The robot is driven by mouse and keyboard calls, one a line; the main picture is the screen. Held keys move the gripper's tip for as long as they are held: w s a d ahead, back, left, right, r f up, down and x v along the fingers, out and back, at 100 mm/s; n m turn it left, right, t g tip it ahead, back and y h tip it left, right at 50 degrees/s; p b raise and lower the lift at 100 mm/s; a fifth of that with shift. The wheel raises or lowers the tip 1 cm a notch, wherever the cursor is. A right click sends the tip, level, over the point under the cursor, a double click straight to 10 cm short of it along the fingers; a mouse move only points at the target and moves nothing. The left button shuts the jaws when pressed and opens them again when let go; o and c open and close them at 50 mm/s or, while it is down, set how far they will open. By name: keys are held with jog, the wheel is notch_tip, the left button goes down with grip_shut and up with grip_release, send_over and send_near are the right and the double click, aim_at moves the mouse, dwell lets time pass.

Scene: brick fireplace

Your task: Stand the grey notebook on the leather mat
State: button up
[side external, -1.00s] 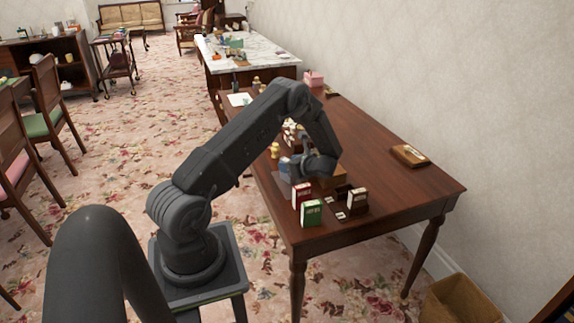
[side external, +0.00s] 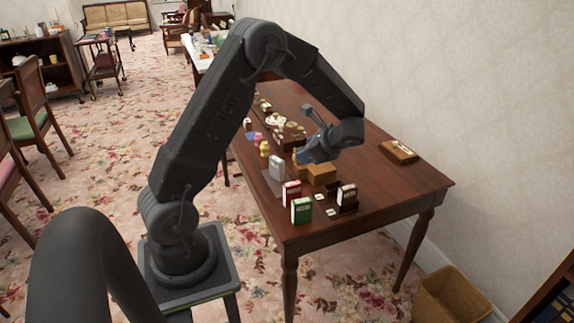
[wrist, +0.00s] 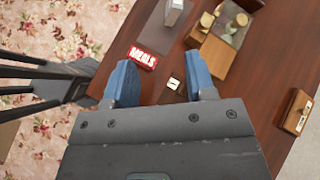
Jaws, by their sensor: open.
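The grey notebook (side external: 277,167) stands upright on the leather mat (side external: 270,184) near the table's left edge. It also shows at the top of the wrist view (wrist: 174,12). My gripper (side external: 312,153) is up and to the right of the notebook in the side view, apart from it. In the wrist view its two blue fingers (wrist: 160,68) are spread wide with nothing held between them. The notebook lies beyond the fingertips there. My gripper's own palm hides the near part of the table in that view.
A red book (side external: 291,193) and a green book (side external: 301,210) stand near the front corner. A dark holder with a small book (side external: 346,195) is right of them. A wooden box (side external: 318,173) is below my gripper. The table's right side is mostly clear.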

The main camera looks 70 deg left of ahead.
jog(key=s+d+r+n+t+h, duration=0.3)
jog(key=s+d+r, duration=0.2)
jog(key=d, duration=0.3)
jog(key=s+d+r+n+t+h, duration=0.3)
jog(key=s+d+r, duration=0.2)
jog(key=d, duration=0.3)
jog(key=s+d+r+n+t+h, duration=0.3)
jog(key=s+d+r, duration=0.2)
jog(key=s+d, duration=0.2)
jog(key=shift+d+h, duration=0.3)
jog(key=shift+d, duration=0.75)
